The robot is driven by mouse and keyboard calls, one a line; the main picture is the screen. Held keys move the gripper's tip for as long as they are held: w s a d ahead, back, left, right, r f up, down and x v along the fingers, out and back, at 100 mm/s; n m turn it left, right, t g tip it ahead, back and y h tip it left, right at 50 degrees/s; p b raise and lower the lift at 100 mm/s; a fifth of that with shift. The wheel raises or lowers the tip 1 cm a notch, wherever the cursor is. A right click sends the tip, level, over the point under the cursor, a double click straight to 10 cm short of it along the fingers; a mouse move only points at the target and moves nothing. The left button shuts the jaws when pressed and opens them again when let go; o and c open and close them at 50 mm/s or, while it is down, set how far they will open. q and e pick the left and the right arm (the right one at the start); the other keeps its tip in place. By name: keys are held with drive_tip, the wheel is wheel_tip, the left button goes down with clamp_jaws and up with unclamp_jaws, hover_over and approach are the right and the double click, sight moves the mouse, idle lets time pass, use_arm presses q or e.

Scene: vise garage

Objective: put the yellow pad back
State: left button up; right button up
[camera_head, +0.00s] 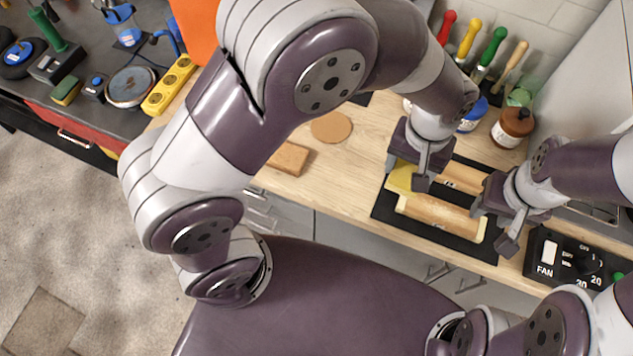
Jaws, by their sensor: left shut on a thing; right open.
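The yellow pad (400,179) is at the left end of the black mat (393,213) on the wooden worktop. My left gripper (408,175) is shut on the pad, and its fingers hide part of it. I cannot tell whether the pad touches the mat. A tan wooden piece (438,216) lies along the front of the mat, and another tan piece (462,178) lies behind it, partly hidden. My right gripper (494,222) is open, with its fingers near the right end of the front piece.
A brown block (288,158) and a round tan disc (331,127) lie to the left. A brown jar (512,127) and several colored-handled tools (492,47) stand behind. A black FAN control panel (570,258) is at right. A yellow power strip (170,86) lies at far left.

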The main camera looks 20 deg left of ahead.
use_arm(q)
drive_tip(key=a+f+p, duration=0.1)
drive_tip(key=a+f, duration=0.2)
drive_tip(key=a, duration=0.1)
hover_over(344, 186)
drive_tip(key=shift+n, duration=0.3)
drive_tip(key=f, duration=0.4)
drive_tip(key=shift+a+f+p, duration=0.15)
drive_tip(key=shift+a+p, duration=0.05)
drive_tip(key=shift+p, duration=0.15)
drive_tip(key=f, duration=0.3)
drive_tip(key=shift+d+f, duration=0.35)
drive_tip(key=shift+a+f, duration=0.1)
drive_tip(key=shift+a, duration=0.05)
use_arm(e)
drive_tip(key=shift+w+d+r, duration=0.2)
drive_tip(key=shift+d+r, duration=0.4)
drive_tip(key=shift+r, duration=0.35)
